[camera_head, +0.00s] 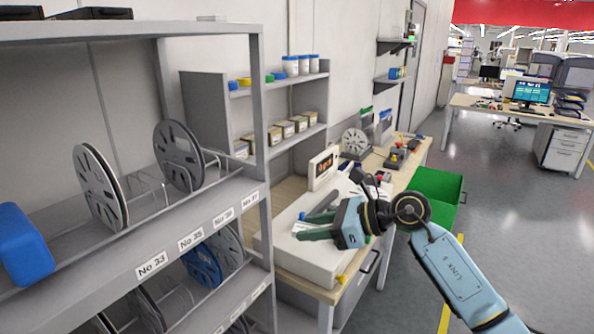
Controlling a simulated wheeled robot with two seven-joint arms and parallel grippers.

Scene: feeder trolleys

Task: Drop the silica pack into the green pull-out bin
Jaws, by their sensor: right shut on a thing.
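My right gripper (311,226) reaches in from the lower right, over the white box-like unit on the workbench. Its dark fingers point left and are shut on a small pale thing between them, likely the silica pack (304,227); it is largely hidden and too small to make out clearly. The green pull-out bin (450,187) sticks out from the right side of the bench, to the right of and beyond my right gripper. My right arm covers its near lower part. My left gripper is not in view.
A grey rack (205,207) with reels stands at the left, with a blue object (24,244) at its edge. A small display (323,168) and a reel (355,142) stand on the workbench (412,160). Open floor (510,240) lies to the right.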

